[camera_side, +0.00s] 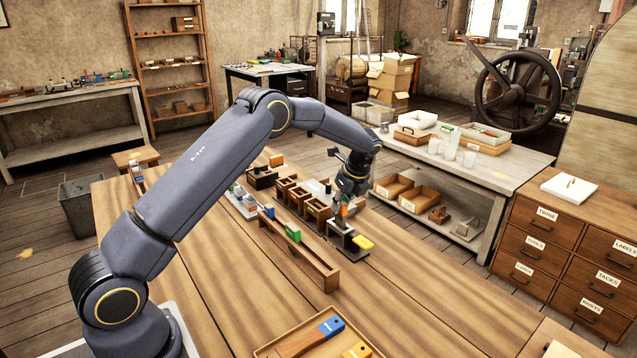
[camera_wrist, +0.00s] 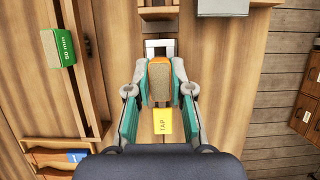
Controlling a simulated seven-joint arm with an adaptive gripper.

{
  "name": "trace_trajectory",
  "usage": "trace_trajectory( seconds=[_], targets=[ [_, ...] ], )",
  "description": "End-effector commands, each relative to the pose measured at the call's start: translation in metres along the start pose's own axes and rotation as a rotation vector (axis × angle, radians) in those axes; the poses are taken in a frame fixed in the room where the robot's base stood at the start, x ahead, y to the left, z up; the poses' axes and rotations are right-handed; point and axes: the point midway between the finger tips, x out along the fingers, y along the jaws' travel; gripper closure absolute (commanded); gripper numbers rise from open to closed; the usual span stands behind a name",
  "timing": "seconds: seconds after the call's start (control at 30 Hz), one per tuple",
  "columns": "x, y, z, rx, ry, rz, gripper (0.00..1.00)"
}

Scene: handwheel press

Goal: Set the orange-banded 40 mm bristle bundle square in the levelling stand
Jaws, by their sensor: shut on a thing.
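The orange-banded bristle bundle (camera_wrist: 160,82) is between my gripper's fingertips (camera_wrist: 160,86) in the wrist view, its tan bristle face toward the camera. My gripper (camera_side: 346,203) is shut on it, and a bit of the orange band (camera_side: 344,211) shows below the fingers in the side view. The levelling stand (camera_side: 341,232) is directly below, with a pale metal part (camera_wrist: 160,43) showing beyond the bundle. The bundle looks roughly upright over the stand; I cannot tell whether it touches its base. A yellow pad marked TAP (camera_wrist: 163,121) is at the stand's near side.
A long wooden rack (camera_side: 300,252) holds a green 50 mm bundle (camera_wrist: 58,48) to the left. Small wooden boxes (camera_side: 300,197) stand behind the stand. A tray (camera_side: 268,349) with blue and yellow brushes lies at the front. The table right of the stand is clear.

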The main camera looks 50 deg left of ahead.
Motion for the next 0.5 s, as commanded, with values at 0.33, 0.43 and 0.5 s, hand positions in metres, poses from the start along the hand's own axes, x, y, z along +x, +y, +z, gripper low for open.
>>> trace_trajectory(
  seconds=[0.33,0.43,0.5],
  targets=[
    [0.011,0.0,-0.005,0.001,-0.001,-0.001,1.0],
    [0.015,0.0,-0.006,0.001,-0.001,0.0,1.0],
    [0.017,0.0,-0.007,0.001,-0.001,0.001,1.0]
  ],
)
